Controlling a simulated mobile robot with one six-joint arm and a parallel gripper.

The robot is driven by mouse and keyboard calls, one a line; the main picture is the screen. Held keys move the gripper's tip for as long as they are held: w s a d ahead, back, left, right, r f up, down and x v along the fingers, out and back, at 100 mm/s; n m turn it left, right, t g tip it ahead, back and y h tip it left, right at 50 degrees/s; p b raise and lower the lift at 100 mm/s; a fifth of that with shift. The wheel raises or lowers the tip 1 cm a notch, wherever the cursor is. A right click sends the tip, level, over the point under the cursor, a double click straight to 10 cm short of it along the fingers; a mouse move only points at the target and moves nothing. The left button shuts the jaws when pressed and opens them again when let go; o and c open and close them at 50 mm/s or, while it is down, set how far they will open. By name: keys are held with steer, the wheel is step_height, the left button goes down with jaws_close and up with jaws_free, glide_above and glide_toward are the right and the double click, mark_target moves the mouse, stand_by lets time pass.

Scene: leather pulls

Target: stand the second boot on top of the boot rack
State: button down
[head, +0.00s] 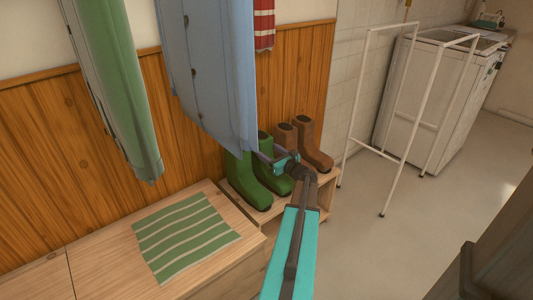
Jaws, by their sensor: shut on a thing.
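Two green boots stand upright side by side at the left part of the wooden boot rack (325,187). The nearer left green boot (243,180) has its upper shaft partly behind the hanging blue coat. The other green boot (265,138) is just to its right, partly covered by my gripper. My gripper (259,155) reaches in from the right at shaft height and is shut, its fingertips at the upper shaft of the left green boot. The exact grip is small and partly hidden. I cannot tell whether that boot's sole bears on the rack.
Two brown boots (312,148) stand at the rack's right. A wooden bench (105,270) with a green striped mat (185,235) adjoins it on the left. A blue coat (210,75) and green coat (115,90) hang above. A white drying frame (402,130) stands right; floor between is clear.

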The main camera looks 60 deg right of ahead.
steer(key=shift+f, duration=0.35)
steer(key=c, duration=0.6)
jaws_free()
steer(key=shift+o, duration=0.2)
steer(key=p+v, duration=0.1)
steer(key=v, duration=1.1)
steer(key=shift+p, duration=0.35)
